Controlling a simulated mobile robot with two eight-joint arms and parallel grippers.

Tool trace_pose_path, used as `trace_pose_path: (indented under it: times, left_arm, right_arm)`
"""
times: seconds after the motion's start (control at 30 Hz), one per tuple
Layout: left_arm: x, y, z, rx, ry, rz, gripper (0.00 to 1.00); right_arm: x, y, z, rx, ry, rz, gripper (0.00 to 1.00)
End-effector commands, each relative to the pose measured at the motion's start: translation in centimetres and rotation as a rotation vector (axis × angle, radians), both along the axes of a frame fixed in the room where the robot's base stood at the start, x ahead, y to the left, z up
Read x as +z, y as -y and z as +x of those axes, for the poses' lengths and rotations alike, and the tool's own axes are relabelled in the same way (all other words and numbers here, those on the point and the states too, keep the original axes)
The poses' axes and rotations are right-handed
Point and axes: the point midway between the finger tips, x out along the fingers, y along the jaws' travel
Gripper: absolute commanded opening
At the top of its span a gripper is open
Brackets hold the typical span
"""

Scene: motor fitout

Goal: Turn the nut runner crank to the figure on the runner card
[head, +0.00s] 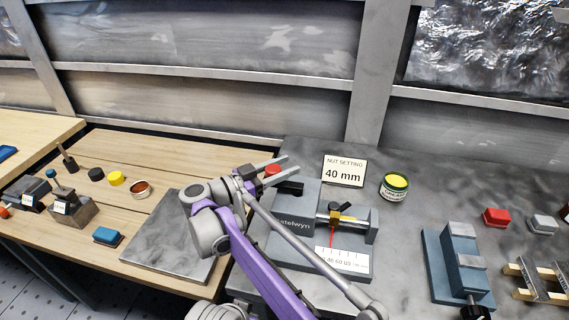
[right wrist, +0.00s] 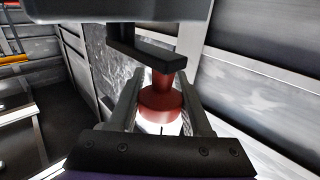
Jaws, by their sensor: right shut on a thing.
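The nut runner (head: 293,222) is a grey block on the grey bench, with a yellow carriage, a red pointer (head: 333,236) and a white scale plate (head: 343,262). The pointer stands over the left part of the scale; its exact reading is too small to tell. The runner card (head: 343,171) behind it reads "NUT SETTING 40 mm". My right gripper (head: 286,165) is shut on the red crank knob (head: 272,170) at the runner's left end. In the right wrist view the knob (right wrist: 160,100) sits between the fingers, with the dark crank arm (right wrist: 148,50) above.
A green can with a yellow top (head: 395,187) stands right of the card. A blue-grey vise (head: 461,262) and red and grey blocks are further right. A grey slab (head: 168,236), small jars and a blue block (head: 107,236) lie on the wooden bench at left.

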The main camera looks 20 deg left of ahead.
Motion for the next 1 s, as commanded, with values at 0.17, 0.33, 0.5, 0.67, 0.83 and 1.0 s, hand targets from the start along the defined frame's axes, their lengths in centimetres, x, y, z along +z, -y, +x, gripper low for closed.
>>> trace_pose_path:
  times: [0.17, 0.33, 0.5, 0.67, 0.83, 1.0]
  left_arm:
    - [1.2, 0.0, 0.2, 0.000, 0.004, 0.000, 0.00]
    - [1.7, 0.0, 0.3, 0.000, 0.006, 0.000, 0.00]
    - [1.9, 0.0, 0.4, 0.000, 0.007, 0.000, 0.00]
    - [1.9, 0.0, 0.4, 0.000, 0.007, 0.000, 0.00]
    - [1.9, 0.0, 0.4, 0.000, 0.007, 0.000, 0.00]
    - [1.9, 0.0, 0.4, 0.000, 0.007, 0.000, 0.00]
  right_arm:
    - [0.3, -0.1, 0.4, -0.089, 0.004, 0.000, 0.00]
    - [0.3, 0.1, 0.7, -0.146, 0.003, -0.001, 0.00]
    - [0.3, 0.2, 0.8, -0.173, 0.003, -0.001, 0.00]
    - [0.2, 0.2, 0.8, -0.180, 0.003, -0.001, 0.00]
    - [0.2, 0.3, 0.8, -0.179, 0.003, -0.001, 0.00]
    - [0.2, 0.3, 0.8, -0.179, 0.004, -0.002, 0.63]
